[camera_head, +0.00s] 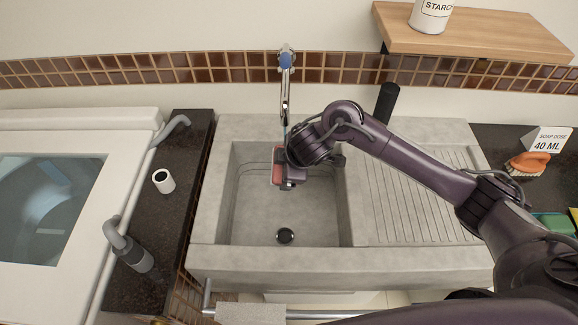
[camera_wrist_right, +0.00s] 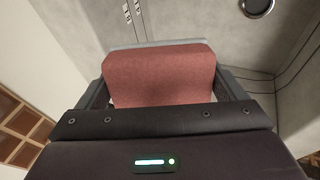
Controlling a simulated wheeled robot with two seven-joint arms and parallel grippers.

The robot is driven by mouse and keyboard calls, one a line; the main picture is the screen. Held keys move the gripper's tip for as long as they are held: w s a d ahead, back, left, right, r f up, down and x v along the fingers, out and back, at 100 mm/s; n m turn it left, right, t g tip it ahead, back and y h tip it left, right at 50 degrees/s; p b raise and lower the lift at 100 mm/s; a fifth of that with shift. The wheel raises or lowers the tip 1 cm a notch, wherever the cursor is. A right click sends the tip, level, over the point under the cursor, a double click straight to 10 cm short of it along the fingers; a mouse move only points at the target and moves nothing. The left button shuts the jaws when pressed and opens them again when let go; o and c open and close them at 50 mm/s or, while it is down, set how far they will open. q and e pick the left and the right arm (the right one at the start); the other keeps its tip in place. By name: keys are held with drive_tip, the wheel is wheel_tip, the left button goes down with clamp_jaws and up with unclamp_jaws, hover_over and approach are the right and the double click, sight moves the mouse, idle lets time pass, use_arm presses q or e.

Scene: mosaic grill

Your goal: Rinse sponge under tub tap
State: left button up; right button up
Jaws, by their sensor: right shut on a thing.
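A reddish sponge (camera_head: 277,176) is held over the grey stone tub (camera_head: 240,215), below the tap (camera_head: 285,90) on the back wall. It also shows in the right wrist view (camera_wrist_right: 158,75), between the fingers. My right gripper (camera_head: 288,184) is shut on the sponge, with the arm coming in from the right. A thin pale bluish line shows under the tap spout, just above the gripper; its lower end is hidden by my wrist. My left gripper is not in view.
The drain (camera_head: 285,236) is at the tub's bottom. A ribbed drainboard (camera_head: 420,205) lies right of the tub. A brush (camera_head: 527,165) and soap-dose card (camera_head: 546,139) are farther right. A white roll (camera_head: 163,181) stands on the dark left counter. A wooden shelf (camera_head: 480,37) overhangs the back right.

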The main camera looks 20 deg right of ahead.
idle(0.4)
drive_tip(key=shift+s+d+p, duration=0.25)
drive_tip(key=shift+s+p, duration=0.05)
drive_tip(key=shift+s, duration=0.35)
drive_tip(key=shift+s+d+p, duration=0.2)
drive_tip(key=shift+s+p, duration=0.1)
drive_tip(key=shift+s, duration=0.3)
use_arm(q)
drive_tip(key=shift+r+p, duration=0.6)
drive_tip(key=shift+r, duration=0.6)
use_arm(e)
drive_tip(key=shift+s+d, duration=0.25)
drive_tip(key=shift+s, duration=0.6)
drive_tip(key=shift+s+d, duration=0.2)
drive_tip(key=shift+s, duration=0.7)
drive_tip(key=shift+s+d, duration=0.25)
drive_tip(key=shift+s, duration=0.6)
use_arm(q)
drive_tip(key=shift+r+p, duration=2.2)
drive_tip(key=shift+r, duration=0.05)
use_arm(e)
drive_tip(key=s+d+r, duration=0.1)
drive_tip(key=s+r, duration=0.3)
drive_tip(key=s, duration=0.1)
drive_tip(key=shift+d, duration=0.2)
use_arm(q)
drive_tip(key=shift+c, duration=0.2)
use_arm(e)
drive_tip(key=shift+w, duration=0.1)
